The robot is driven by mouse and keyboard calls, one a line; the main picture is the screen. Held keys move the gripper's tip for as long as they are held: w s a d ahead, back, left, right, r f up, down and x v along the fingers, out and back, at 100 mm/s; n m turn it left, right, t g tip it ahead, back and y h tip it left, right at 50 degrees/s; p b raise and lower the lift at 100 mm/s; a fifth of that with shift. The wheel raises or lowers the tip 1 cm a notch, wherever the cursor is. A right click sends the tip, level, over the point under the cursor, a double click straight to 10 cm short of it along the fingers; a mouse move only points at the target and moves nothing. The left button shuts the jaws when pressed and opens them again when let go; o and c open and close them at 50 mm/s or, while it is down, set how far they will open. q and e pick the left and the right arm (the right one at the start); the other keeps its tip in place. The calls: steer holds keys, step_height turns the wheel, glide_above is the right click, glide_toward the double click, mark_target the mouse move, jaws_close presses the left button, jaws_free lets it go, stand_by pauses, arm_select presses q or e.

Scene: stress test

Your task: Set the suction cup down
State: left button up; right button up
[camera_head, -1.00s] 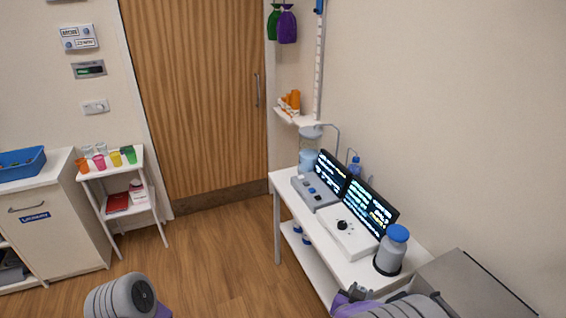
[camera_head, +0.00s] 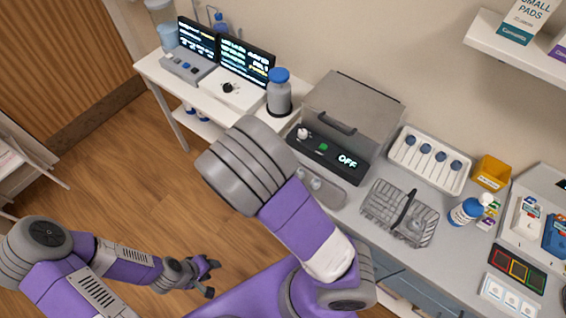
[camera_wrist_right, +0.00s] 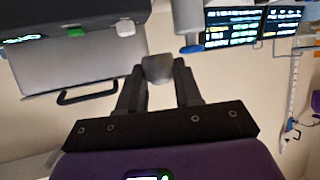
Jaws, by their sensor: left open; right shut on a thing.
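My right gripper (camera_wrist_right: 157,85) shows in the right wrist view. It is shut on a small grey, rounded piece, which I take to be the suction cup (camera_wrist_right: 157,68). The piece is held in the air between the fingertips, and its underside is not clear. In the head view my right arm's thick grey and purple links hide that gripper and what it holds. My left gripper (camera_head: 208,278) is open and empty, low over the wooden floor, well away from the counter.
A grey lidded machine (camera_head: 350,115) reading OFF stands on the counter, with a small grey tray (camera_head: 338,197) in front. A blue-capped canister (camera_head: 279,95) stands on the white table.

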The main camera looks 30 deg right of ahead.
steer(key=shift+s+d+f+m+g+h, duration=0.6)
steer(key=shift+s+d+m+h, duration=0.1)
steer(key=shift+s+d+m, duration=0.15)
step_height(320, 180, down, 4)
steer(key=shift+f+b, duration=0.25)
steer(key=shift+b, duration=0.75)
steer(key=shift+f+b, duration=0.65)
steer(key=shift+f, duration=1.9)
steer(key=shift+f, duration=0.15)
steer(key=o, duration=1)
